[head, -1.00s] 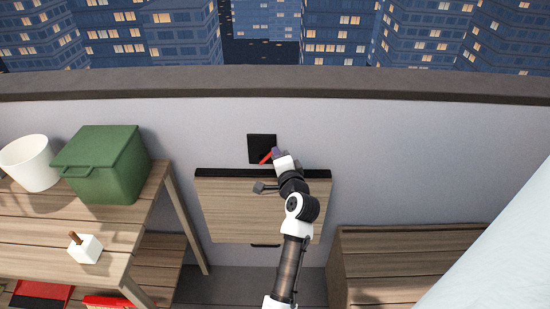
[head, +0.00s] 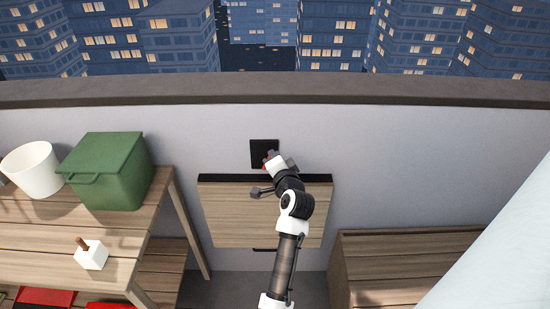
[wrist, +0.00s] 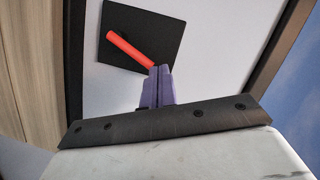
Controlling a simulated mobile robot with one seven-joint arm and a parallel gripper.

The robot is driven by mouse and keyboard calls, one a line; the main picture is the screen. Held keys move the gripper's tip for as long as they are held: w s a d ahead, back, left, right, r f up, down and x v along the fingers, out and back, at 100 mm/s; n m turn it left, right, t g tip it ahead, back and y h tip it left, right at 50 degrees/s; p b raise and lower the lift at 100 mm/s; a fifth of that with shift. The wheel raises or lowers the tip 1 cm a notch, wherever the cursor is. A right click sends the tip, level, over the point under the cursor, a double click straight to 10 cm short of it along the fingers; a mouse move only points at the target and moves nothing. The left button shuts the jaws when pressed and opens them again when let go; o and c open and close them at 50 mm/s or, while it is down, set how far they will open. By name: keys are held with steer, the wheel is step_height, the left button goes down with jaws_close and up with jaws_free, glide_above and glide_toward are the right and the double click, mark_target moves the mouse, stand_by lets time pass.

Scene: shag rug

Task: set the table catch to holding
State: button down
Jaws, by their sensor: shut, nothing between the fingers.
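The table catch is a black square plate (head: 258,148) with a red lever (head: 267,159), on the grey wall just above the folded table panel (head: 230,212). In the wrist view the plate (wrist: 165,28) is seen close, and the red lever (wrist: 128,48) slants across it, one end at my fingertips. My gripper (head: 271,158) is over the plate's lower right and hides part of the lever. In the wrist view my purple fingers (wrist: 160,72) are together and empty, beside the lever end; I cannot tell whether they touch it.
A wooden shelf table at left holds a green box (head: 112,170), a white bucket (head: 35,170) and a white block with a brown peg (head: 91,255). A wooden bench (head: 405,260) stands at right. A dark ledge (head: 400,88) tops the wall.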

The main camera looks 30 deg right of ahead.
steer(key=shift+w+a+r+n+g+p, duration=0.25)
steer(key=shift+w+a+n+p, duration=0.25)
steer(key=shift+n, duration=0.3)
steer(key=shift+s, duration=0.15)
stand_by(0.5)
